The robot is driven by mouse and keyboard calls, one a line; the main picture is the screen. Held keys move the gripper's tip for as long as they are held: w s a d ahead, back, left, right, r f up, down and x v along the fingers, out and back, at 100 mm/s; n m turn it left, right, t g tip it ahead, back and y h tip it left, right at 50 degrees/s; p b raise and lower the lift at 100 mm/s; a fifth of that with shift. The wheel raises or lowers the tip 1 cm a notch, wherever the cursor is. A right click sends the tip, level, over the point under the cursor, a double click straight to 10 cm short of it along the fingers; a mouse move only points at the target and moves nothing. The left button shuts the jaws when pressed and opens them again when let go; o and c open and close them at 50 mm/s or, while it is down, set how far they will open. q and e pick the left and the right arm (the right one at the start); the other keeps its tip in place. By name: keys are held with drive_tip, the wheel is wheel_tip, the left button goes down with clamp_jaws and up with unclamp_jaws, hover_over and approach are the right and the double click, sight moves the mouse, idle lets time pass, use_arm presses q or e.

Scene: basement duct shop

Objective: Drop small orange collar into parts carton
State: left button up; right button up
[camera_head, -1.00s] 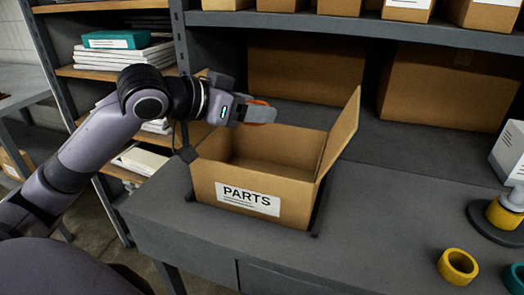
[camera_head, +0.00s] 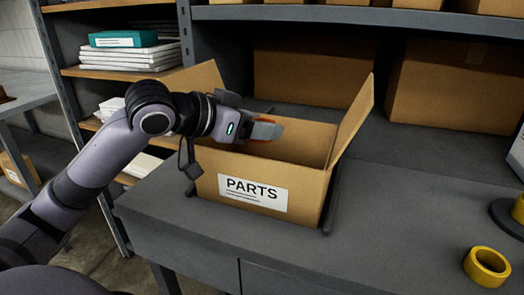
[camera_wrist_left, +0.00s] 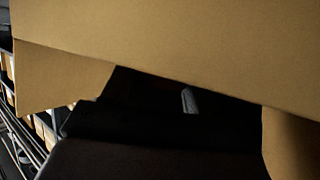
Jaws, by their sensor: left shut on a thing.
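The parts carton (camera_head: 312,187) stands open on the grey bench, with a white PARTS label on its front and its flaps raised. My left gripper (camera_head: 266,131) is over the carton's opening, at about rim height. It is shut on the small orange collar (camera_head: 262,140), of which only a thin orange edge shows around the grey fingers. In the left wrist view, cardboard walls (camera_wrist_left: 190,40) fill much of the picture and one grey fingertip (camera_wrist_left: 189,101) shows in the dark; the collar is not clear there. My right gripper is not in view.
A yellow collar (camera_head: 487,266) lies on the bench at the front right, and another yellow piece (camera_head: 518,208) sits on a dark stand at the right edge. Shelves with large cartons (camera_head: 440,90) rise behind.

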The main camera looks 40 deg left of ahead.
use_arm(q)
drive_tip(key=o, duration=1.1)
drive_tip(key=shift+s, duration=0.1)
drive_tip(key=b+v, duration=0.1)
drive_tip(key=v, duration=0.6)
drive_tip(key=shift+b, duration=0.3)
